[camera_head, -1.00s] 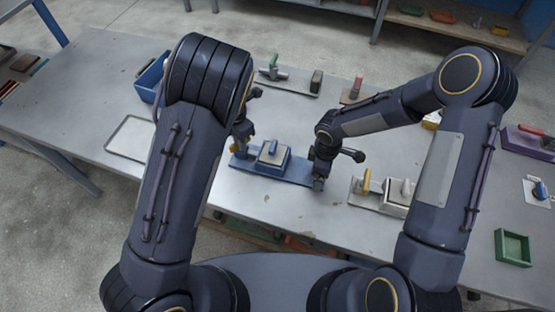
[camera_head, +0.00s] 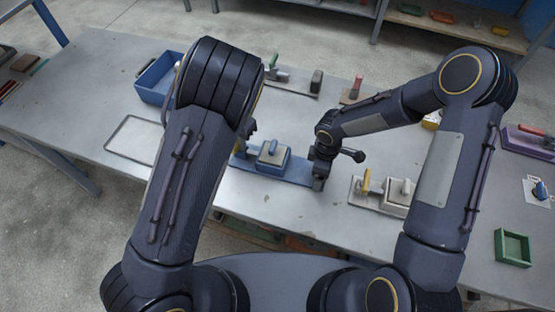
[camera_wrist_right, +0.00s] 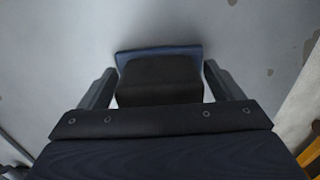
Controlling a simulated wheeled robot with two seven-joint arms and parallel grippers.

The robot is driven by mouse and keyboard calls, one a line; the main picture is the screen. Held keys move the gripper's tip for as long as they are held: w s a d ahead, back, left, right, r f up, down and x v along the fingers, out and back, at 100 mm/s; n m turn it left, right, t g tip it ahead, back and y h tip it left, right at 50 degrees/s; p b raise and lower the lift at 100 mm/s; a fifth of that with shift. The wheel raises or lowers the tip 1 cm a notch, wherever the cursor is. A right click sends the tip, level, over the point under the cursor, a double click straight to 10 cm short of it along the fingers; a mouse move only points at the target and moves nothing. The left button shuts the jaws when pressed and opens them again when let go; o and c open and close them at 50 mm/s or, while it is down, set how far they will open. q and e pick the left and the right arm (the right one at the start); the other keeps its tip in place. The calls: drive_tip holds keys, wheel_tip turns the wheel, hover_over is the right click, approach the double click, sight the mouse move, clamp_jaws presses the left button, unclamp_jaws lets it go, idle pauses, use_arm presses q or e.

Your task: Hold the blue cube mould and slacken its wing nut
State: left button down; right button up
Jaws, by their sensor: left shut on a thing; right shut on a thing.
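The blue cube mould (camera_head: 273,156) sits on a long blue base plate (camera_head: 296,172) lying on the grey table, in the middle of the head view. My left gripper (camera_head: 243,145) is at the plate's left end, mostly hidden behind my left arm. A sliver of yellow, seemingly the wing nut (camera_head: 237,149), shows there, and the jaws seem shut on it. My right gripper (camera_head: 318,184) points down at the plate's right end. In the right wrist view its fingers (camera_wrist_right: 158,82) are shut around a dark block (camera_wrist_right: 160,78), with a blue edge (camera_wrist_right: 158,51) behind it.
A blue bin (camera_head: 157,85) and a pale tray (camera_head: 134,138) are on the left. A board with a green-handled tool (camera_head: 278,75) lies behind the mould. A grey mould with a yellow part (camera_head: 366,182) is close on the right. A green tray (camera_head: 513,247) is at far right.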

use_arm(q)
drive_tip(key=c, duration=1.4)
unclamp_jaws()
drive_tip(key=shift+c, duration=0.2)
wheel_tip(320, 180, up, 12)
use_arm(e)
drive_tip(key=o, duration=1.1)
drive_tip(key=shift+r, duration=0.15)
